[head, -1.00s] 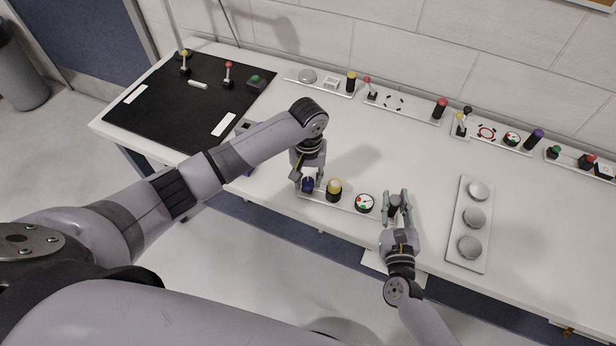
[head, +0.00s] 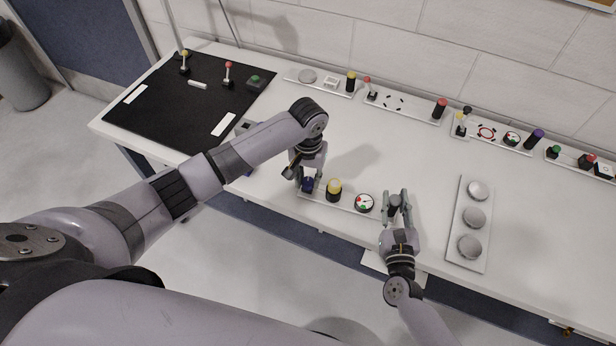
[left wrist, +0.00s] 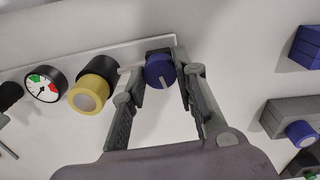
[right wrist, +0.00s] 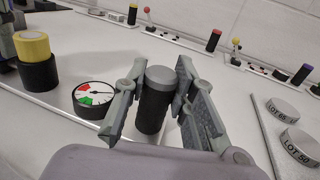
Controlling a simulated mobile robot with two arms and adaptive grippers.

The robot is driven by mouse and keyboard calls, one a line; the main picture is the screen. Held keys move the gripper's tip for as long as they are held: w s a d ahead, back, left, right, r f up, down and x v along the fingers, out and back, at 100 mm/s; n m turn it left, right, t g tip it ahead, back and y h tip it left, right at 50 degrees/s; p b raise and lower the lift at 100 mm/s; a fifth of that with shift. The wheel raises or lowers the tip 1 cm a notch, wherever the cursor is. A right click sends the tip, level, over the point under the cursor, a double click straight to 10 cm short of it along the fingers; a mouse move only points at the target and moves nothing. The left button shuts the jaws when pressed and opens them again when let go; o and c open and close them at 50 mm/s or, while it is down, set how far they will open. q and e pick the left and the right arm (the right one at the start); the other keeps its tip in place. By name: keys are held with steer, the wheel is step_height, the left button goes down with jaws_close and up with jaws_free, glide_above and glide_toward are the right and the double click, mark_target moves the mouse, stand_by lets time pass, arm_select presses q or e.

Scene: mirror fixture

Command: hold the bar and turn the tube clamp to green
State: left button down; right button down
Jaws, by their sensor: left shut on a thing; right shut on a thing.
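The blue knob (head: 308,185) with a white line on its face is at the left end of a white strip. It also shows in the left wrist view (left wrist: 160,71). My left gripper (head: 307,181) is shut on it, with a finger on each side. The dark upright bar (right wrist: 156,100) with a grey top stands at the strip's right end. My right gripper (head: 397,203) is shut on this bar. Between them is a round gauge (head: 365,203) with red and green sectors; in the right wrist view (right wrist: 94,94) its needle lies on the white part.
A yellow-topped black cylinder (head: 334,189) stands between the blue knob and the gauge. A tray with grey discs (head: 456,257) lies to the right. Several strips with fixtures line the wall, and a black mat (head: 190,98) lies at the left.

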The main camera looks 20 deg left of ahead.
mark_target(308, 181)
arm_select(q)
steer(key=m, duration=0.5)
steer(key=shift+m, duration=0.4)
stand_by(0.4)
steer(key=c, duration=1.2)
jaws_free()
steer(key=shift+c, duration=0.2)
steer(key=shift+r, duration=0.1)
step_height(308, 181, up, 12)
